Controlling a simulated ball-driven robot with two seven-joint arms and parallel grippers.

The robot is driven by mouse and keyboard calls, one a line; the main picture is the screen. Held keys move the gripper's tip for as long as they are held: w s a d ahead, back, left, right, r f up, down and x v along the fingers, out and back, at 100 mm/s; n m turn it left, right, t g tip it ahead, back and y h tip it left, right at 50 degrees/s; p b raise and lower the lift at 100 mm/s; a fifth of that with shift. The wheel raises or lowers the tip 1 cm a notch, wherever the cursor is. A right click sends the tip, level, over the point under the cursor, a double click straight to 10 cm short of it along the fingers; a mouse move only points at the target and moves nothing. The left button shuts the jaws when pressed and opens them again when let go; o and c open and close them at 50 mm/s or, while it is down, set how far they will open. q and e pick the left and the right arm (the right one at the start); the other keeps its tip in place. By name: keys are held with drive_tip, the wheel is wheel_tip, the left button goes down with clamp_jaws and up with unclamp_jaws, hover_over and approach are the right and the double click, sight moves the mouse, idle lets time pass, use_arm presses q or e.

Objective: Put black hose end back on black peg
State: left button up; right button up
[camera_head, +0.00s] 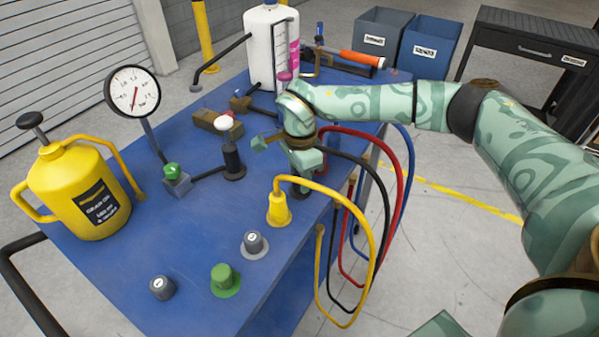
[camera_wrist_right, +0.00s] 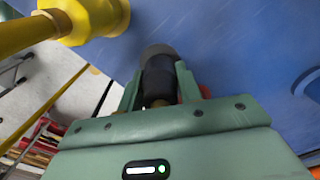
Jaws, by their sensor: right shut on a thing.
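My right gripper (camera_head: 304,165) is low over the right edge of the blue table. In the wrist view its two fingers (camera_wrist_right: 158,84) are closed around the black hose end (camera_wrist_right: 158,78). The black hose (camera_head: 372,172) arcs from beside the gripper to the right and down past the table edge. A dark piece (camera_head: 301,189) shows just under the gripper at the tabletop. I cannot tell whether it is the black peg or the hose end, or whether the two touch. My left gripper is not in view.
The yellow hose end (camera_head: 279,210) stands close in front of the gripper. Red (camera_head: 403,165) and blue (camera_head: 411,160) hoses loop off the right edge. A grey peg (camera_head: 255,244), green peg (camera_head: 225,280) and grey knob (camera_head: 162,288) stand nearer. A yellow can (camera_head: 75,190) stands left.

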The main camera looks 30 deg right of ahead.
drive_tip(key=shift+f, duration=0.5)
idle(0.4)
drive_tip(key=o, duration=1.3)
drive_tip(key=shift+c, duration=0.2)
wheel_tip(320, 180, up, 6)
drive_tip(key=p, duration=0.4)
drive_tip(key=shift+r+p, duration=0.1)
drive_tip(key=shift+p, duration=0.25)
